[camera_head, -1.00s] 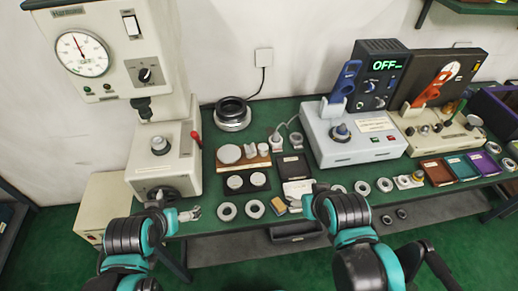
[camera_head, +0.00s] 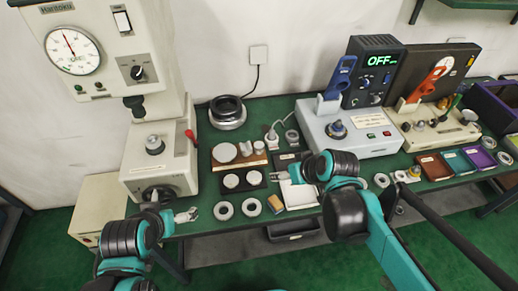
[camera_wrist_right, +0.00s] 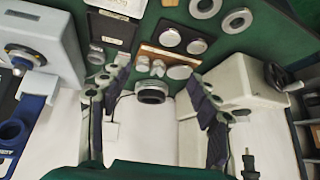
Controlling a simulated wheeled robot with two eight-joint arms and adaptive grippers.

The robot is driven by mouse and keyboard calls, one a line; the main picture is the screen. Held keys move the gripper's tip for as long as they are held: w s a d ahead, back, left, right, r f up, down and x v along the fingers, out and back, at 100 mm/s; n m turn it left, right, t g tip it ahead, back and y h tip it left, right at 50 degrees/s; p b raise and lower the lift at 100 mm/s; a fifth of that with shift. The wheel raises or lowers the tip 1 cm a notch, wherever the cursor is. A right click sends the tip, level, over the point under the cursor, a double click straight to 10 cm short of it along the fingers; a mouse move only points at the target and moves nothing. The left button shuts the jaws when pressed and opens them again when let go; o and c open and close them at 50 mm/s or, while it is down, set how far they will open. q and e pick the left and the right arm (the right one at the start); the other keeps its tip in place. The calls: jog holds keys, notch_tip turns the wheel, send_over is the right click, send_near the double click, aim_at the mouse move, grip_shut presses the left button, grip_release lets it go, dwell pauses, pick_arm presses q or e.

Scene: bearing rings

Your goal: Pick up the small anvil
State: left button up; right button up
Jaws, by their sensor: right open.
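A wooden stand (camera_head: 255,160) on the green bench holds three pale round metal pieces. In the right wrist view, seen the other way round, this piece (camera_wrist_right: 142,62) is at the left of the row. My right gripper (camera_wrist_right: 159,72) is open and empty, its fingers spread either side of the row in that view and apart from the pieces. My left gripper (camera_head: 188,215) is at the bench's front edge, away from the stand.
A black tray with two discs (camera_head: 243,180) lies in front of the stand, and loose rings (camera_head: 223,210) lie nearer the edge. A press (camera_head: 158,160) is on the left and a grey control box (camera_head: 350,140) on the right.

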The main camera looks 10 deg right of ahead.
jog(key=w+f+n+y+b, duration=0.2)
jog(key=w+f+n+y, duration=0.35)
jog(key=w, duration=0.85)
jog(key=n+t+y+b, duration=0.1)
jog(key=n+t+y, duration=0.1)
send_near(263, 148)
jog(key=shift+w+a+f, duration=0.6)
jog(key=shift+a+f, duration=0.25)
jog(key=shift+f, duration=0.05)
jog(key=shift+b+x, duration=0.35)
jog(key=shift+x, duration=0.8)
jog(key=x, duration=0.2)
jog(key=b+x, duration=0.2)
jog(key=x, duration=0.1)
jog(key=shift+w+a+r, duration=0.15)
jog(key=shift+w+r, duration=0.05)
jog(key=shift+w, duration=0.25)
jog(key=shift+r, duration=0.1)
grip_shut()
